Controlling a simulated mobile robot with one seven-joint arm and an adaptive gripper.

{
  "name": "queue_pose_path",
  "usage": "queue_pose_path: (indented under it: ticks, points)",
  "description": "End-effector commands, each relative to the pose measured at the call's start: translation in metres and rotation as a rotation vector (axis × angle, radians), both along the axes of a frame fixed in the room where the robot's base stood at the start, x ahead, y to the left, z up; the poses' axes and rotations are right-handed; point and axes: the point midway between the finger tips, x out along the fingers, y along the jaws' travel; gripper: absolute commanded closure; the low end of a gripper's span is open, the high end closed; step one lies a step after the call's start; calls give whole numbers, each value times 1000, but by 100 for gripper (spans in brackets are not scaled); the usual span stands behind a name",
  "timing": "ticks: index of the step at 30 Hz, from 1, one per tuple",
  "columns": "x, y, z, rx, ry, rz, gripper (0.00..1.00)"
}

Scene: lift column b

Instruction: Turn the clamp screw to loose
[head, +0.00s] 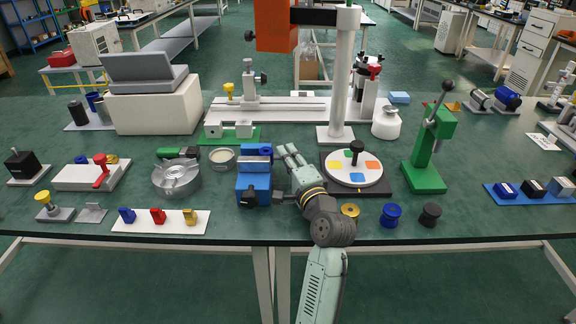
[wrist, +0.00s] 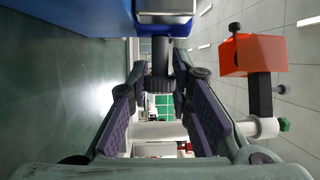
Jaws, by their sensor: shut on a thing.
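The blue clamp block (head: 254,184) stands on the bench just left of my gripper (head: 287,152) in the head view. It has a dark knob low on its front. In the wrist view, the blue body (wrist: 65,16) fills the upper left, with a light metal part (wrist: 165,12) beside it. A dark ribbed screw knob (wrist: 161,86) lies between the fingertips of my gripper (wrist: 161,94). My gripper is shut on this knob. The far side of the knob is hidden, and its turn angle cannot be told.
A round plate with coloured patches (head: 354,168) sits close right of my arm. A green lever press (head: 427,160) stands farther right. A white column (head: 341,70) with an orange block (head: 275,25) rises behind. Small spools (head: 391,214) lie near the front edge.

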Motion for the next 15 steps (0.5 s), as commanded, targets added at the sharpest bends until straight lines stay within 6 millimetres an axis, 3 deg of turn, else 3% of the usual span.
queue_pose_path:
  ticks: [7, 8, 15]
  points:
    - [0, 0, 0, -1, 3, 0, 100]
    - [0, 0, 0, -1, 3, 0, 80]
    - [0, 0, 0, -1, 2, 0, 64]
